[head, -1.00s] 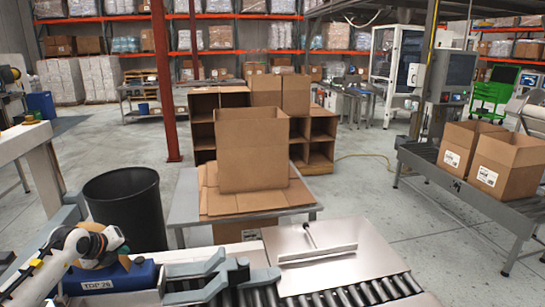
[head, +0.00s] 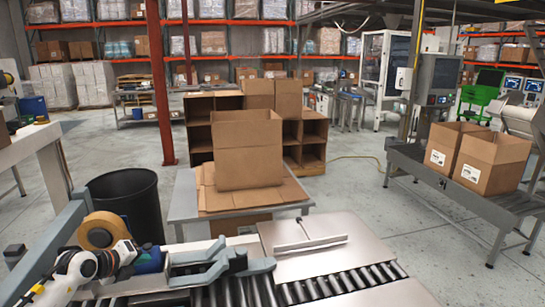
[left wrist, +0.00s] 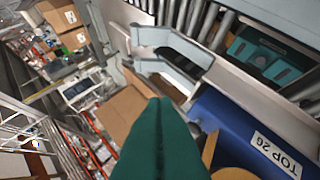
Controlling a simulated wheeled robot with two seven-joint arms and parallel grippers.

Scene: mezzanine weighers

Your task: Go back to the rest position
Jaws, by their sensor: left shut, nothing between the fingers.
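My left gripper (head: 126,254) is at the lower left of the head view, in front of a blue tape dispenser (head: 150,261) with a tan tape roll (head: 98,230). In the left wrist view its dark green fingers (left wrist: 157,125) lie together, shut and empty. The blue dispenser, labelled TOP 26 (left wrist: 240,125), is to their right there, with part of the roll below. I cannot tell the exact gap between gripper and dispenser. My right gripper is not in view.
A grey forked fixture (head: 225,262) and a steel plate (head: 310,245) sit at the roller conveyor (head: 330,287). A black bin (head: 125,205) and a table with an open carton (head: 247,155) stand beyond. Two open cartons stand on the right conveyor (head: 435,180). Floor is free between.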

